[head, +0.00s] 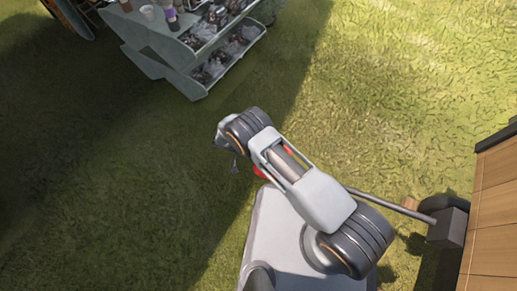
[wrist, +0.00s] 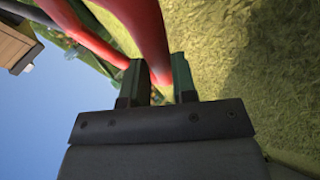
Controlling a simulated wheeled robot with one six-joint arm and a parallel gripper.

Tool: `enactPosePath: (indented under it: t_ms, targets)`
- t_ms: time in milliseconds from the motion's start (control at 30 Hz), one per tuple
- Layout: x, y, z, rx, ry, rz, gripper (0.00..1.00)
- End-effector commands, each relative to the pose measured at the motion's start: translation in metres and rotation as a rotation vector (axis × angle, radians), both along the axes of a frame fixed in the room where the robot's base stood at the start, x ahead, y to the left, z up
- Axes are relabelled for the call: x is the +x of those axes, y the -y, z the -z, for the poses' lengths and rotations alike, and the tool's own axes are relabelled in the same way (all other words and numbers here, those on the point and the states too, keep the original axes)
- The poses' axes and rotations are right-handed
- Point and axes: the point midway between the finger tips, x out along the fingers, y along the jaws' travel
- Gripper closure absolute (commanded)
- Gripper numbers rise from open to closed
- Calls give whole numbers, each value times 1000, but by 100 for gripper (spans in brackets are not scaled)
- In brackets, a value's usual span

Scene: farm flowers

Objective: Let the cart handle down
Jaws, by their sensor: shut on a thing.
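The cart handle (wrist: 148,35) is a thick red bar in the wrist view. It runs between the two fingers of my gripper (wrist: 157,80), which is shut on it. A second red bar (wrist: 85,35) runs beside it on the left. In the head view only small red bits of the handle (head: 259,172) show beside my arm, which hides most of it. A grey rod (head: 385,202) runs from behind my arm to the wooden cart (head: 495,215) at the right edge. My gripper's fingers are hidden in the head view.
A pale green stepped stand (head: 150,45) with pots and dark goods stands on the grass at the upper left. Open grass (head: 110,190) lies left of my base and between me and the stand. The cart's wooden side also shows at the wrist view's left edge (wrist: 14,45).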

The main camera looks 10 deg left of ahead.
Motion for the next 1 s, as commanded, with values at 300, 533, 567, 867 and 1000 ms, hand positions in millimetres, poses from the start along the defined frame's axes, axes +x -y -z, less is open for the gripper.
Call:
enactPosePath:
  t_ms: [300,533,567,867,1000]
  targets:
    - [5,-6,-2,17,14,-15,74]
    - [3,-5,-1,11,9,-12,52]
    - [3,-4,-1,10,8,-11,49]
    - [2,-6,-3,7,6,-10,49]
    - [0,-19,-13,8,6,-10,49]
